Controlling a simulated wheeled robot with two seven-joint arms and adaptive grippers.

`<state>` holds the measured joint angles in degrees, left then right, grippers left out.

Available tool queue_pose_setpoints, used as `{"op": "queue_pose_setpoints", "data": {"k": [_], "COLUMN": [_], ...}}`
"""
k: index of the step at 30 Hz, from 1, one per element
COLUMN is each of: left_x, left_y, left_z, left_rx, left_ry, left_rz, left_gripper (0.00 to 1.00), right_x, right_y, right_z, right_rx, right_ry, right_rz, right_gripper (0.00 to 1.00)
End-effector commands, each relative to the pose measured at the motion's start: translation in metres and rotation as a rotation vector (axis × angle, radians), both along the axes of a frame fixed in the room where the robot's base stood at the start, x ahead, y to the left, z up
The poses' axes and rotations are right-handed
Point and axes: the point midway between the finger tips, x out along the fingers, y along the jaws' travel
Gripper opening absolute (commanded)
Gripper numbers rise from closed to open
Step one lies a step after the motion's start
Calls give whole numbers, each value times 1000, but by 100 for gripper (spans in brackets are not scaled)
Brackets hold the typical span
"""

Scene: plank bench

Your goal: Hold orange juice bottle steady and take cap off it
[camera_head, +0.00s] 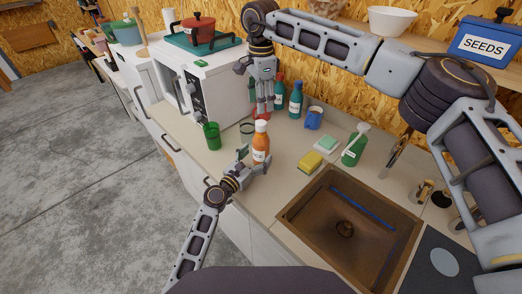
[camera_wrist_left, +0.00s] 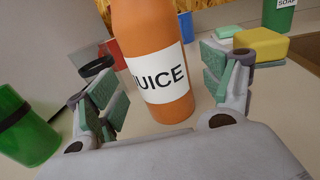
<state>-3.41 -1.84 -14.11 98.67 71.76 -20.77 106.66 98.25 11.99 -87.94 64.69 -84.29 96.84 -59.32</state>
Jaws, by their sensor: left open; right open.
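The orange juice bottle (camera_head: 261,146) stands upright on the counter, with a pale cap (camera_head: 261,126) on top. In the left wrist view the bottle (camera_wrist_left: 158,95) fills the middle, its white label reading "JUICE"; its top is cut off there. My left gripper (camera_head: 253,163) is low by the bottle, open, with its fingers (camera_wrist_left: 165,95) on both sides of the bottle and gaps visible. My right gripper (camera_head: 264,106) hangs pointing down above and behind the bottle, open; it overlaps a red object in the head view.
A green cup (camera_head: 212,136) stands left of the bottle. Behind are teal bottles (camera_head: 296,100) and a blue mug (camera_head: 314,117). To the right are a yellow sponge (camera_head: 310,163), a green soap bottle (camera_head: 354,148) and the sink (camera_head: 300,207). A white microwave stands behind left.

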Motion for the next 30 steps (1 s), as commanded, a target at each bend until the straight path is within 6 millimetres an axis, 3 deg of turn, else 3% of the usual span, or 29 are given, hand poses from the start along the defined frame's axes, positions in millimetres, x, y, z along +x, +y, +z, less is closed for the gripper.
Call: {"op": "queue_pose_setpoints", "data": {"k": [12, 26, 30], "left_x": [27, 31, 31], "left_y": [-18, -21, -21], "left_z": [1, 0, 0], "left_rx": [-1, 1, 0], "left_ry": [-1, -1, 0], "left_rz": [-1, -1, -1], "left_gripper": [81, 81, 64], "right_x": [0, 0, 0], "right_y": [0, 0, 0], "right_z": [0, 0, 0], "right_rx": [0, 0, 0], "right_ry": [0, 0, 0], "right_rz": [0, 0, 0], "right_gripper": [52, 52, 52]}}
